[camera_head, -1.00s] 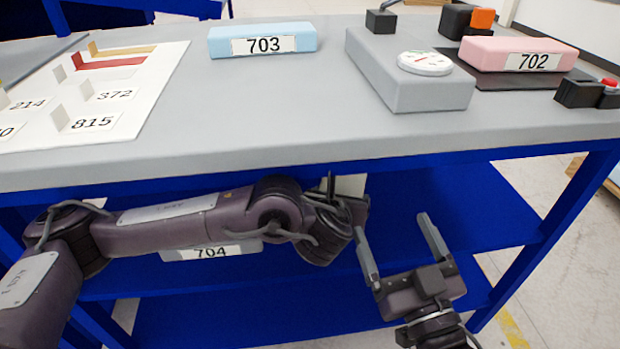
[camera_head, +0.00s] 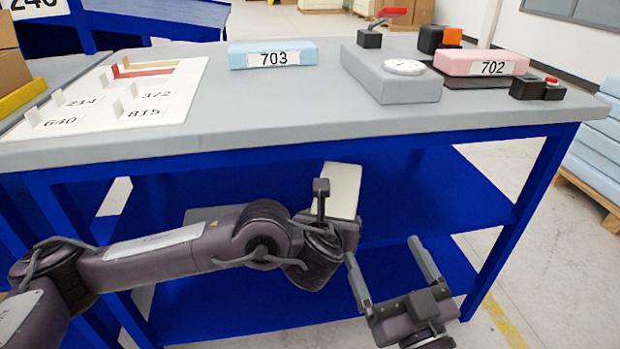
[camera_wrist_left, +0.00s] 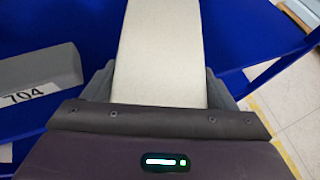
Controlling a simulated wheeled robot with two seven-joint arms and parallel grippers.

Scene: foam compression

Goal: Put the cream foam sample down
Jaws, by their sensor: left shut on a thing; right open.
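The cream foam sample (camera_head: 339,190) is a pale block held by my left gripper (camera_head: 335,215) in front of the blue bench frame, below the tabletop edge. In the left wrist view the cream foam sample (camera_wrist_left: 161,55) sticks straight out between the two fingers of my left gripper (camera_wrist_left: 160,90), which is shut on it. Its lower end is hidden by the gripper. My right gripper (camera_head: 392,275) is open and empty, to the right and lower, in front of the bench shelves.
The grey tabletop (camera_head: 270,105) holds a blue block 703 (camera_head: 272,55), a pink block 702 (camera_head: 482,63), a grey device with a dial (camera_head: 392,75), and a white board (camera_head: 175,85) with numbered places. A grey block 704 (camera_wrist_left: 38,80) lies on a blue shelf (camera_head: 420,195).

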